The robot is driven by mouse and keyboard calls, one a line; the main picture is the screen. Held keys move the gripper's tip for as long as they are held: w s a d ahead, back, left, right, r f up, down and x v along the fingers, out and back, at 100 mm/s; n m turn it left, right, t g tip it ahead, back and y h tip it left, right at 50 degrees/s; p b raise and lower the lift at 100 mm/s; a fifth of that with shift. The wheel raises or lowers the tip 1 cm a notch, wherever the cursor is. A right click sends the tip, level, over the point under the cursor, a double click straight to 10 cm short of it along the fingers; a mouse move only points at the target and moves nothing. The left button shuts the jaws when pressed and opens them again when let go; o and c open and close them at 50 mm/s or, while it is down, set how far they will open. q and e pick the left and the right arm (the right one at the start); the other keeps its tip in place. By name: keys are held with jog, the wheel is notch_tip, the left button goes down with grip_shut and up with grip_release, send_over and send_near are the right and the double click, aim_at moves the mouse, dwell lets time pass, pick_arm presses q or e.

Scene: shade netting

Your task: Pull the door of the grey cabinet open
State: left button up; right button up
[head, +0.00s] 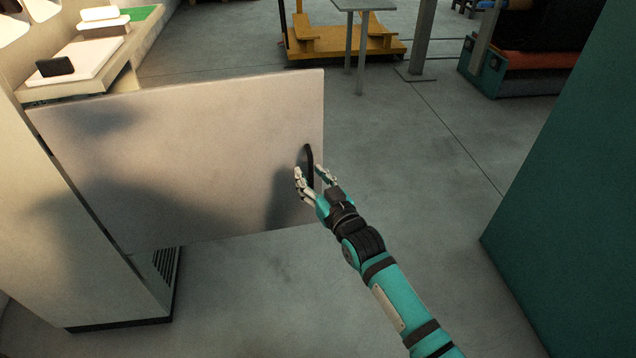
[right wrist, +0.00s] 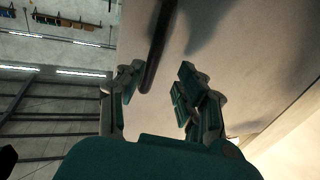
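The grey cabinet (head: 70,255) stands at the left of the head view. Its pale door (head: 190,150) stands swung out from the body, reaching across to the middle of the view. A dark bar handle (head: 308,155) is near the door's free edge; it also shows in the right wrist view (right wrist: 158,45). My right gripper (head: 311,174) is at the handle's lower part with its fingers apart. In the right wrist view, the handle's end lies between the open fingers (right wrist: 160,88), nearer the left one; I cannot tell if they touch. My left gripper is not in view.
A teal surface (head: 570,200) rises close at the right. A bench (head: 118,82) with white items stands behind the door at the left. A yellow platform (head: 350,45) and a grey table (head: 362,5) are farther back. The concrete floor (head: 410,150) between is clear.

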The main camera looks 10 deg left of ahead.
jog(key=v, duration=1.1)
jog(key=shift+d, duration=0.25)
jog(key=shift+s+f, duration=0.1)
jog(key=shift+f, duration=0.05)
